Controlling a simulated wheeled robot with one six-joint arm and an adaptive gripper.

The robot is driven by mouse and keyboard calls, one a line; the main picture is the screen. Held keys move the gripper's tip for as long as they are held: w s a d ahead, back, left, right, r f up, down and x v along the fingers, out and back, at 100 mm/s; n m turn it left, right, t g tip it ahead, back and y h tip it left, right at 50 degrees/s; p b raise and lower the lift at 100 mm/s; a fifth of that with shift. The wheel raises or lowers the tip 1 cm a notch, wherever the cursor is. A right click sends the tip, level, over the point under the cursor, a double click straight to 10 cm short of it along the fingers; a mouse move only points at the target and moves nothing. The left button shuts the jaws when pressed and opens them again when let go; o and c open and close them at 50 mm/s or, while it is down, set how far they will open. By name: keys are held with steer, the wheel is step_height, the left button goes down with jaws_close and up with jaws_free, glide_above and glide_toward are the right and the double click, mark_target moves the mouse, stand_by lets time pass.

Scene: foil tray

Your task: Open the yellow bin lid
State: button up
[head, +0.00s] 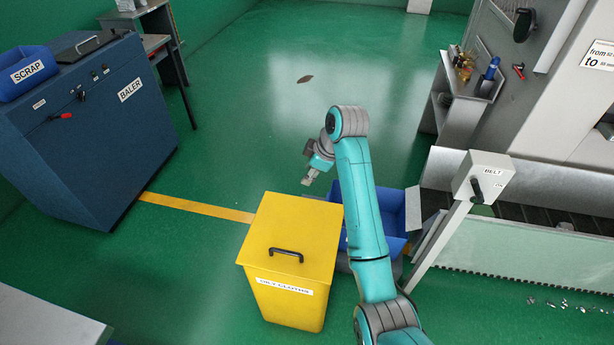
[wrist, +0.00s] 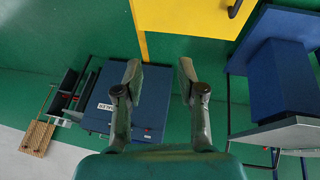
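The yellow bin (head: 292,304) stands on the green floor in the middle of the head view, labelled "OILY CLOTHS". Its yellow lid (head: 291,228) is shut and has a dark handle (head: 286,254) near the front edge. My gripper (head: 308,182) is above and behind the lid's far right side, apart from the handle. In the wrist view my gripper (wrist: 159,75) has its two fingers spread with nothing between them. The lid (wrist: 186,14) shows at the top of that view, with its handle (wrist: 235,8) at the upper right.
A blue crate (head: 393,209) stands right of the bin, behind my arm. A blue baler (head: 96,130) with a scrap bin (head: 27,75) is at left. A belt switch post (head: 437,240) and conveyor are at right. The floor (head: 190,265) left of the bin is clear.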

steer(key=shift+w+d+r, duration=0.15)
steer(key=shift+d+r, duration=0.15)
steer(key=shift+r, duration=0.2)
steer(key=shift+w+d+r, duration=0.15)
steer(key=shift+d+r, duration=0.1)
steer(key=shift+r, duration=0.2)
